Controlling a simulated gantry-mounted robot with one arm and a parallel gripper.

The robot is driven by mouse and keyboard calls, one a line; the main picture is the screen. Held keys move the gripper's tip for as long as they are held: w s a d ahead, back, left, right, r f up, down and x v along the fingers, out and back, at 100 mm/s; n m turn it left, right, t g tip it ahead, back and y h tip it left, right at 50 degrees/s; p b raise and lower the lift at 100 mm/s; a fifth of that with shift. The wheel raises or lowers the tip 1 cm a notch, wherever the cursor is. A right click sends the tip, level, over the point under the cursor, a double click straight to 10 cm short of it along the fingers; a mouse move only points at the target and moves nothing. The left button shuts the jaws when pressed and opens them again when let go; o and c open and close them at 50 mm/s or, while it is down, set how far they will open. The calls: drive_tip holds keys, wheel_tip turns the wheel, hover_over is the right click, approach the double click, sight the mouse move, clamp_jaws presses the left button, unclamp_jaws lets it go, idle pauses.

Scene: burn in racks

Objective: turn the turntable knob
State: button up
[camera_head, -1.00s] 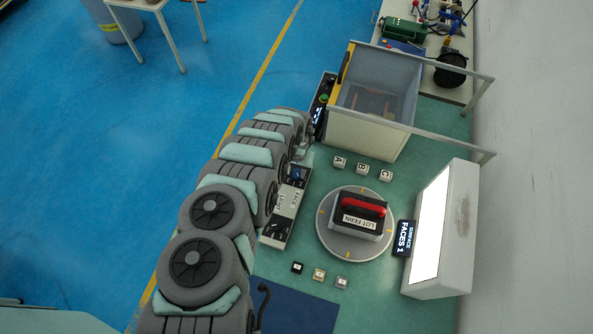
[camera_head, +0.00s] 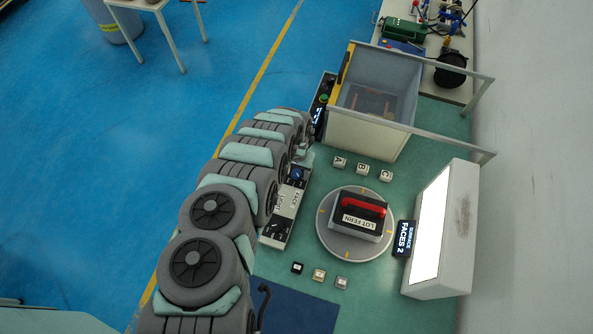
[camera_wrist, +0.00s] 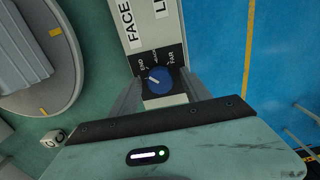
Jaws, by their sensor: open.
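The blue knob (camera_wrist: 159,82) sits on a dark panel with small labels, among them "END" and "FAR"; its pale pointer is tilted to the upper left. It also shows as a small blue spot in the head view (camera_head: 297,173). My gripper (camera_wrist: 160,92) is open, with one finger on each side of the knob; I cannot tell whether they touch it. The round grey turntable (camera_head: 328,238) carries a dark box (camera_head: 350,231) labelled "LOT FERN" with a red handle. The small display (camera_head: 404,239) beside it reads "FACES 2".
The knob's control box (camera_head: 285,205) stands left of the turntable. A lit white panel (camera_head: 430,225) stands to the right. Lettered cubes (camera_head: 362,169) and small square pieces (camera_head: 319,274) lie on the green top. A grey bin (camera_head: 365,135) is behind.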

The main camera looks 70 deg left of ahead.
sight(296, 172)
drive_tip(key=shift+r, duration=0.15)
drive_tip(key=shift+w+a+r, duration=0.1)
drive_tip(key=shift+r, duration=0.6)
wheel_tip(296, 172, up, 9)
drive_tip(key=shift+r, duration=0.15)
idle(0.3)
